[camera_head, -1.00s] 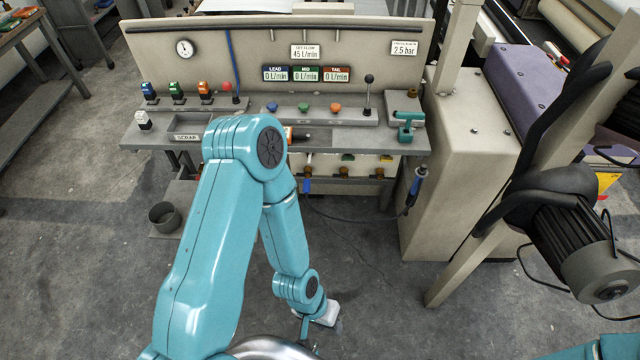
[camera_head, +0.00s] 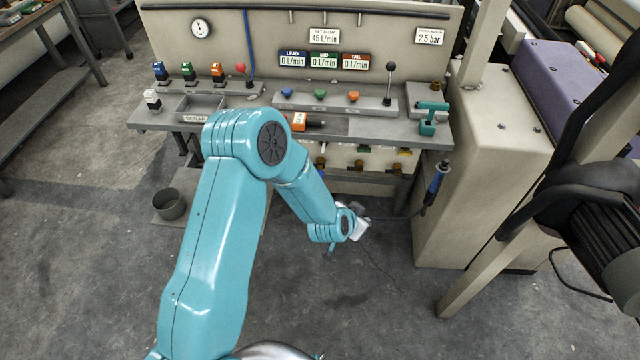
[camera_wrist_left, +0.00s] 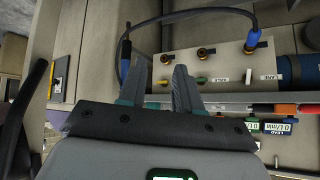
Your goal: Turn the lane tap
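Three brass taps are on the pale panel under the bench top. In the head view they are the left tap (camera_head: 320,164), the middle tap (camera_head: 358,166) and the right tap (camera_head: 397,168). In the left wrist view, brass fittings (camera_wrist_left: 206,52) sit above a yellow tab (camera_wrist_left: 172,80), a green tab (camera_wrist_left: 200,79) and small labels. A blue connector (camera_wrist_left: 253,41) is on the rightmost fitting there. My left gripper (camera_wrist_left: 157,80) is open and empty, with its fingers apart before the panel. Contact with a tap cannot be told. My right gripper is out of view.
A dark hose (camera_wrist_left: 190,13) loops from the blue connector to a blue-handled tool (camera_head: 437,178) at the bench's right side. The bench (camera_head: 375,128) carries coloured knobs and a black-knobbed lever (camera_head: 389,82). A grey cup (camera_head: 169,204) stands low at left. The loom housing (camera_head: 475,190) is right.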

